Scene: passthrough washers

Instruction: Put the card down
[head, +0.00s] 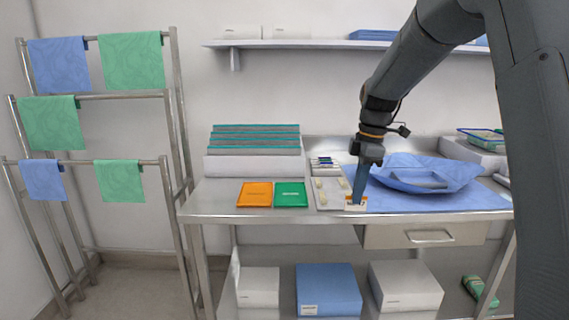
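The card (350,206) is small and white with orange marks, at the front edge of the steel table. My gripper (359,199) points down over it, and its long blue fingers show as one narrow shape. The fingertips meet the card and cover part of it; they look closed on it. I cannot tell whether the card touches the table or is held just above it.
An orange tray (255,194) and a green tray (290,194) lie left of the gripper. A grey board (329,184) with small pale pieces is just beside it. A blue cloth (470,200) with a crumpled blue wrap (408,170) lies right. A shelf (290,44) hangs above.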

